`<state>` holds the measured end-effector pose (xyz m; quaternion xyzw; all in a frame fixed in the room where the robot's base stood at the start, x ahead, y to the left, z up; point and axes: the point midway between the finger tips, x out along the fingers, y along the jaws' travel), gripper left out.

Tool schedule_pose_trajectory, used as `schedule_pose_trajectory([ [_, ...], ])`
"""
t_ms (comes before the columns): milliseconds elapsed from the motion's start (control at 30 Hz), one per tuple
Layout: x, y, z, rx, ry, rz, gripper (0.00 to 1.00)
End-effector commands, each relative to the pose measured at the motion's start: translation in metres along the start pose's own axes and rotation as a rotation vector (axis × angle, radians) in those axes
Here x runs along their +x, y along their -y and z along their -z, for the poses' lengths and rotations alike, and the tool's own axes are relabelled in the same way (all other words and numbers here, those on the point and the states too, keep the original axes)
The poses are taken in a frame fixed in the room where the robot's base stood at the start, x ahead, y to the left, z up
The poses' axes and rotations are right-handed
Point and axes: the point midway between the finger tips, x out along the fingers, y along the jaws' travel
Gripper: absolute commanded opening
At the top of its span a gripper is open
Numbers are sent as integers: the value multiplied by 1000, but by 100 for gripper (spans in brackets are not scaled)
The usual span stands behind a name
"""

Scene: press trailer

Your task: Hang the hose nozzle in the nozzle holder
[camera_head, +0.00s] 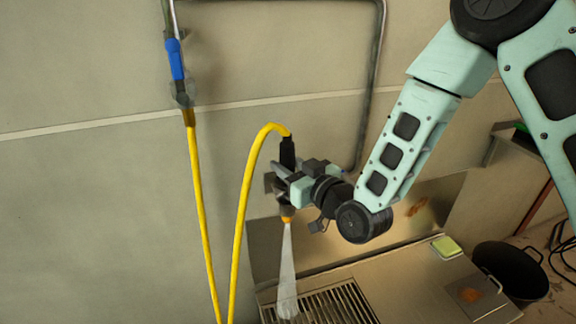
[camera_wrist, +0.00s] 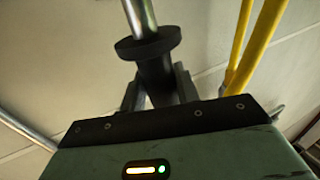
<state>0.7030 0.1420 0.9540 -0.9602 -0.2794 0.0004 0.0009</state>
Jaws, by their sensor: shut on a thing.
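The hose nozzle (camera_head: 287,152) is a black body with an orange tip, held roughly upright with its tip down. A pale stream (camera_head: 287,270) runs from the tip towards the grating. My gripper (camera_head: 283,186) is shut on the nozzle's middle, in front of the wall. In the wrist view, my gripper's fingers (camera_wrist: 158,92) flank a black flanged cylinder (camera_wrist: 150,50), with a shiny rod beyond it. The yellow hose (camera_head: 243,200) arches into the nozzle's top from the left. I cannot make out the nozzle holder for certain.
A metal pipe (camera_head: 372,90) runs down the wall. A blue-handled valve (camera_head: 175,60) feeds the hose at the left. Below are a slotted grate (camera_head: 330,305) and a metal counter (camera_head: 415,280) with a green-yellow sponge (camera_head: 446,246). A black pot (camera_head: 512,270) stands at the right.

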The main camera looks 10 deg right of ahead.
Motion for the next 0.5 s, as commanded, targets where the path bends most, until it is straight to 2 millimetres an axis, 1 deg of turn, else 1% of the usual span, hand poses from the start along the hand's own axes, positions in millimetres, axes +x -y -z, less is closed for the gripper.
schedule_pose_trajectory([
  [500,0,0,-20,0,-2,0,8],
])
